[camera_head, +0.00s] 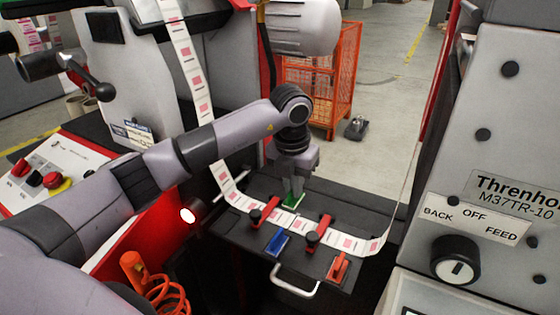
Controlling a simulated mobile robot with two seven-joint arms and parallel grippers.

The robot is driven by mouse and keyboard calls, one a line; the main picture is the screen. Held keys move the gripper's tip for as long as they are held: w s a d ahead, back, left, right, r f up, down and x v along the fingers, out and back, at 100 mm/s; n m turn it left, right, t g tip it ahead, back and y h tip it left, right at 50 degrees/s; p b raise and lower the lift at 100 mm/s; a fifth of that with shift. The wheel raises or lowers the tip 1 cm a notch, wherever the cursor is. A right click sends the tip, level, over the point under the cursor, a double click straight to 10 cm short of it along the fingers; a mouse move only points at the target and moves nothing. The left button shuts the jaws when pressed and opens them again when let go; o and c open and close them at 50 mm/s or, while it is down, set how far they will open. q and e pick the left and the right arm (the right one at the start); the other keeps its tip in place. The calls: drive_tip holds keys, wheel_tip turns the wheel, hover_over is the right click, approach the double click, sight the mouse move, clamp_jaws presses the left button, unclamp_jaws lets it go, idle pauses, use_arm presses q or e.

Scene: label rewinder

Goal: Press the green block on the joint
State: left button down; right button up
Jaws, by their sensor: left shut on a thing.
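The green block (293,202) is at the far edge of the label strip, between the two red clamps. My left gripper (293,189) points down from above and is shut on the green block. Whether the block touches the table or hangs just above it I cannot tell. The label strip (345,242), white with pink labels, runs across the dark splice table (345,207). A left red clamp (264,212) and a right red clamp (319,234) lie across the strip. The joint itself is too small to make out. My right gripper is not in view.
A blue block (278,242) and an orange-red piece (338,266) are at the table's near side, by a metal handle (295,283). A grey control panel with a black knob (455,260) stands at right. An orange coiled hose (160,290) is at lower left.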

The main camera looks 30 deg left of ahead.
sight(293, 200)
use_arm(q)
drive_tip(key=shift+f+b, duration=0.65)
drive_tip(key=shift+f, duration=0.2)
wheel_tip(293, 200, down, 2)
drive_tip(key=shift+b, duration=0.8)
drive_tip(key=shift+r, duration=0.2)
drive_tip(key=shift+f, duration=0.15)
drive_tip(key=shift+f, duration=0.2)
drive_tip(key=shift+f+b, duration=0.5)
drive_tip(key=shift+f, duration=0.3)
drive_tip(key=shift+f, duration=0.1)
drive_tip(key=shift+f, duration=0.2)
